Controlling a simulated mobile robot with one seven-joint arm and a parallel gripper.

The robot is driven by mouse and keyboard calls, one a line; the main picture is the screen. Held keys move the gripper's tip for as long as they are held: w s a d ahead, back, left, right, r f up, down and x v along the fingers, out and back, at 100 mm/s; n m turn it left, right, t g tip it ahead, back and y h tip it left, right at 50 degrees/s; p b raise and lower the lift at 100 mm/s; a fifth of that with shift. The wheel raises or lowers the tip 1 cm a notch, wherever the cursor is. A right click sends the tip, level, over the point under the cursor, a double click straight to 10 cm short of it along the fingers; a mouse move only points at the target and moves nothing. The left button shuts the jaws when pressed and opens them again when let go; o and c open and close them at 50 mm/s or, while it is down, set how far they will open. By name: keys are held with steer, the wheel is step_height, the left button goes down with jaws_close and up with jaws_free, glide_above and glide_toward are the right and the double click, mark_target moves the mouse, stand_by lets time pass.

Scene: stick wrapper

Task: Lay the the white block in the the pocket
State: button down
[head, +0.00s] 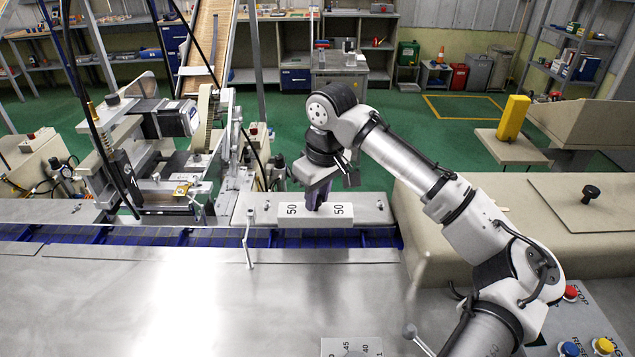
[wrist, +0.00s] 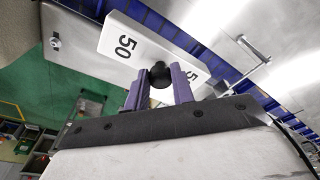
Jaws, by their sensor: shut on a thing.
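The white block (head: 289,219), long and marked "50" near both ends, lies across the picture at the rear edge of the blue chain channel in the head view. My gripper (head: 318,197) is above its middle, pointing down. In the wrist view the block (wrist: 118,36) runs diagonally beyond the purple fingers (wrist: 159,88), which are shut on a round black knob (wrist: 159,72) at the block's middle. The blue chain channel (head: 170,238) has segments that look like pockets; which one is the pocket I cannot tell. Whether the block touches the surface below is unclear.
A metal plate (head: 372,202) lies behind the block. A bent metal lever (head: 248,240) stands close to its left. Machinery (head: 165,150) fills the left. The steel table (head: 180,300) in front is mostly clear. A beige housing (head: 460,255) is at right.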

mark_target(318, 225)
steer(key=shift+s+f+b, duration=0.2)
steer(key=shift+f+b, duration=0.5)
steer(key=shift+f, duration=0.05)
step_height(318, 225, down, 3)
steer(key=b, duration=0.3)
steer(key=shift+w+f, duration=0.1)
steer(key=shift+f, duration=1.45)
steer(key=shift+f+b, duration=0.5)
steer(key=c, duration=1.1)
jaws_free()
